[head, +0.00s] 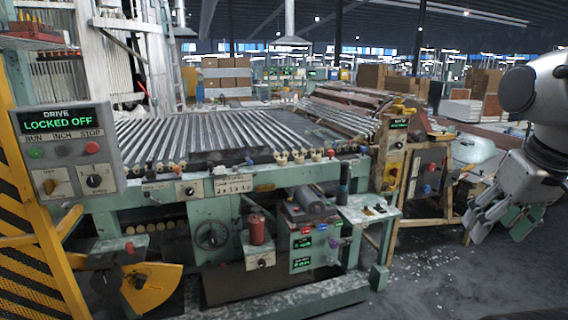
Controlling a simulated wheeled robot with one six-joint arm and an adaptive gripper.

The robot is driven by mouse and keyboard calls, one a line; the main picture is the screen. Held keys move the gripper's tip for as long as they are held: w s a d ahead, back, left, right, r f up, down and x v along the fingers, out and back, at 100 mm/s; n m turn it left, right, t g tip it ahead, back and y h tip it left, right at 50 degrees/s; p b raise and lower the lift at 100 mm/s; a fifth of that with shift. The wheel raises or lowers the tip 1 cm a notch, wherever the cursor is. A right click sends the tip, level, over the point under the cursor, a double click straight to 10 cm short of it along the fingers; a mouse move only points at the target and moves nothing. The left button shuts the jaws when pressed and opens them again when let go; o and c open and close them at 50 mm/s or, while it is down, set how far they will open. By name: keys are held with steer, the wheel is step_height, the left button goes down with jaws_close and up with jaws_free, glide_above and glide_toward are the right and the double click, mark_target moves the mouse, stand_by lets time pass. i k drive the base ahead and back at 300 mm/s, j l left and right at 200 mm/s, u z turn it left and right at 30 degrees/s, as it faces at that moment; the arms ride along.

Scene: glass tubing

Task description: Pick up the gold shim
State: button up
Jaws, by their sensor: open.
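I cannot make out a gold shim with certainty. Several small, mostly dark pieces (374,209) lie on a pale side shelf (352,215) at the right end of the green machine; they are too small to tell apart. My gripper (500,222) hangs at the right edge of the head view, fingers pointing down and apart. It is open, with nothing visible between the fingers. It is well to the right of the shelf and touches nothing that I can see.
The green machine (330,175) with its bed of metal rollers (200,135) fills the middle. A control box (68,150) reading "DRIVE LOCKED OFF" stands at left by a yellow striped post (28,200). A wooden-framed stand (425,170) is at right. White fragments (430,268) litter the open floor.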

mark_target(368, 212)
steer(key=i+l, duration=0.85)
steer(key=l, duration=0.15)
steer(key=i+l+u, duration=0.1)
steer(key=i+l, duration=0.3)
steer(key=l, duration=0.1)
